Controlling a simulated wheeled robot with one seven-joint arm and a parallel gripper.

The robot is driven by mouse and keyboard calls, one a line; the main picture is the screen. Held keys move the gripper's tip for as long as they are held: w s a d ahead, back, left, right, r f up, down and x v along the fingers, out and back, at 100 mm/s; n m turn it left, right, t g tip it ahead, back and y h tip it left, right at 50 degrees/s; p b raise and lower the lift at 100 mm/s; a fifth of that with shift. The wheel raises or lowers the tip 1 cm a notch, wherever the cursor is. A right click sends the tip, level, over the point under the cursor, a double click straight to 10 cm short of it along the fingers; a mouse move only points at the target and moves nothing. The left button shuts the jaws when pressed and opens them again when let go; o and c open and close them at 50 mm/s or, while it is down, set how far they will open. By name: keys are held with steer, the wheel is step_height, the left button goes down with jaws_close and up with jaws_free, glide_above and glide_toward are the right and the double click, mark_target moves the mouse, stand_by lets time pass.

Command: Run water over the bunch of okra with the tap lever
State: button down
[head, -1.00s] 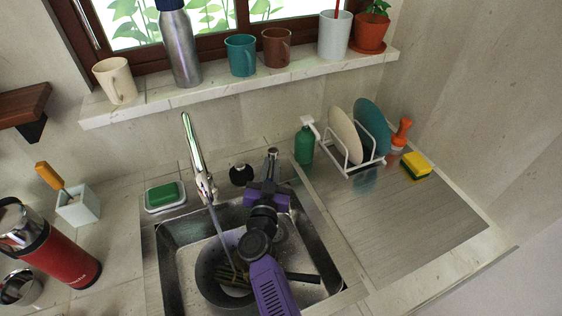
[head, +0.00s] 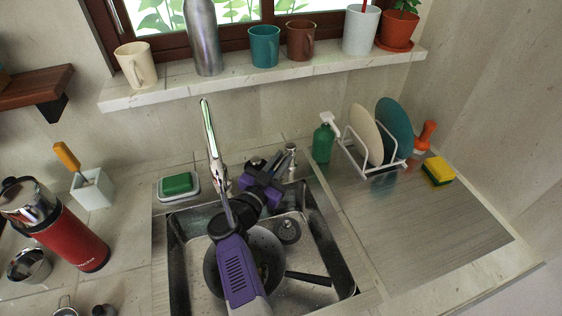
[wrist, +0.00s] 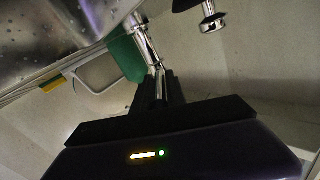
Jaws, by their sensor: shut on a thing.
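The tap (head: 212,145) has a tall chrome spout behind the sink. A thin grey streak like a water stream (head: 228,208) drops from it towards a dark pan (head: 213,272) in the sink. The okra is mostly hidden behind my arm in the pan. My gripper (head: 275,168) is at the sink's back edge, right of the spout, beside an upright chrome post that looks like the tap lever (head: 291,153). In the wrist view my gripper (wrist: 160,80) has its fingers closed on a chrome rod (wrist: 146,45), apparently this lever.
A green soap bottle (head: 322,143) and a rack with plates (head: 372,150) stand right of my gripper. A soap dish (head: 178,186) lies left of the tap. The metal drainboard (head: 430,225) is mostly clear.

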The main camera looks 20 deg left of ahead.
steer(key=shift+f, duration=0.15)
steer(key=c, duration=1.4)
jaws_free()
steer(key=shift+c, duration=0.2)
steer(key=s+a+p, duration=0.1)
steer(key=s+p, duration=0.1)
steer(key=s, duration=0.5)
steer(key=shift+s, duration=0.35)
